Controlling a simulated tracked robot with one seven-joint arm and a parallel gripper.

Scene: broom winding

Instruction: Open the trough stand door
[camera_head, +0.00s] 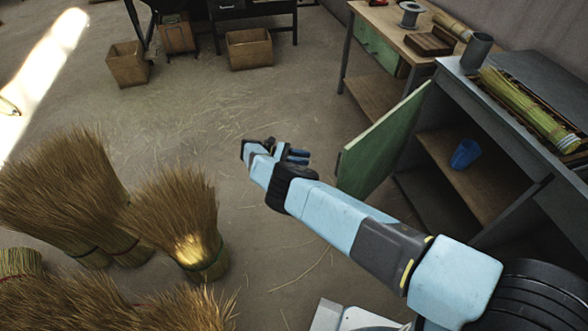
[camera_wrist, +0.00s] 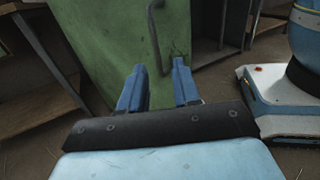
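The trough stand (camera_head: 497,119) is at the right in the head view, a dark cabinet with a wooden shelf. Its green door (camera_head: 385,150) stands swung well out from the front, so the inside shows. In the wrist view the door (camera_wrist: 110,45) fills the upper middle, with a dark bar handle (camera_wrist: 157,38) upright on its face. My gripper (camera_head: 297,157) is left of the door's free edge in the head view. In the wrist view its two blue fingers (camera_wrist: 160,80) are apart with nothing between them, in front of the door face and below the handle. Contact with the door cannot be told.
A blue cup (camera_head: 465,154) stands on the stand's shelf. Straw bundles (camera_head: 525,110) lie in the trough on top. Several brooms (camera_head: 185,220) stand on the floor at left. A wooden workbench (camera_head: 400,35) is behind the door. Open floor (camera_head: 230,120) lies left of my gripper.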

